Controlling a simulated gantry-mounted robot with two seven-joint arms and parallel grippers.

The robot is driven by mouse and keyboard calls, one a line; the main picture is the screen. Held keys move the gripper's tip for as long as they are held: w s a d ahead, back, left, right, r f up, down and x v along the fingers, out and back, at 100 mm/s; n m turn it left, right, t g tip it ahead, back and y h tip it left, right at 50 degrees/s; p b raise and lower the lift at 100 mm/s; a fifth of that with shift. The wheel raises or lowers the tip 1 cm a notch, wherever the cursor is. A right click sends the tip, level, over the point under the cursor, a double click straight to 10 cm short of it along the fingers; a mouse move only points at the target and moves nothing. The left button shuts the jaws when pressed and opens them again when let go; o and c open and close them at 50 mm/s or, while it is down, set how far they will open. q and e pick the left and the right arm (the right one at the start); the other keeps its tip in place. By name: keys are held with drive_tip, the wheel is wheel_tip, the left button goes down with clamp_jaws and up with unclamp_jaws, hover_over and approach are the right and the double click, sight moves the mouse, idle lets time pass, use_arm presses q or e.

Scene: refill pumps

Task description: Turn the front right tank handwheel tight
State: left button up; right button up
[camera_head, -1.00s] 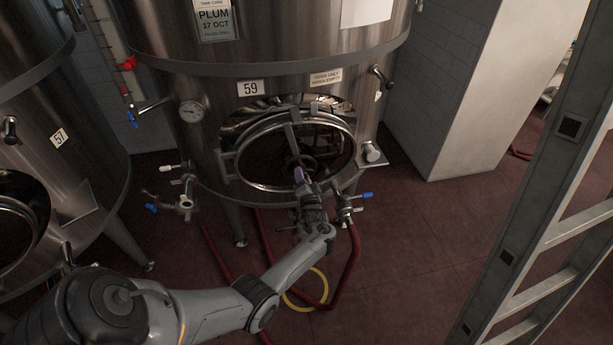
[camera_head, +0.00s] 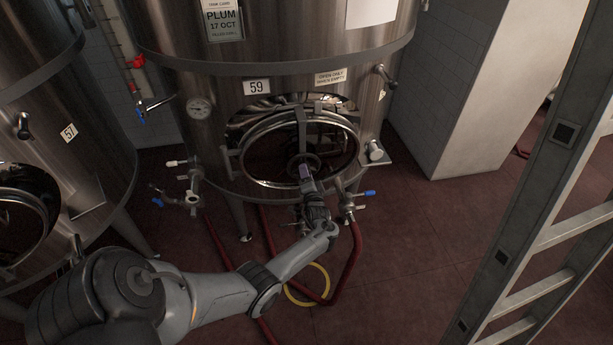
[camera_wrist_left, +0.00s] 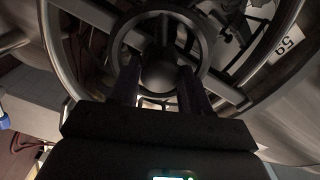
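The tank labelled 59 (camera_head: 216,135) has an oval front manway with a dark handwheel (camera_head: 291,161) on the crossbar of its door (camera_head: 253,174). My left gripper (camera_head: 306,172) is at the handwheel, reaching in from the front. In the left wrist view the round handwheel (camera_wrist_left: 160,17) is directly ahead. The two fingers of my left gripper (camera_wrist_left: 160,84) stand apart, one on each side of the wheel's hub (camera_wrist_left: 160,73). Whether they touch the hub or spokes is unclear. My right gripper is out of view.
Valves with blue handles (camera_head: 369,193) flank the manway low down. Red hoses (camera_head: 355,255) and a yellow ring (camera_head: 322,287) lie on the floor below. Tank 57 (camera_head: 98,165) stands at the left. A metal ladder (camera_head: 530,190) rises at the right.

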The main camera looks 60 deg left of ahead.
use_arm(q)
drive_tip(key=o, duration=0.3)
drive_tip(key=shift+w, duration=0.1)
drive_tip(key=p+v, duration=0.1)
drive_tip(key=v, duration=0.9)
drive_tip(key=shift+d, duration=0.35)
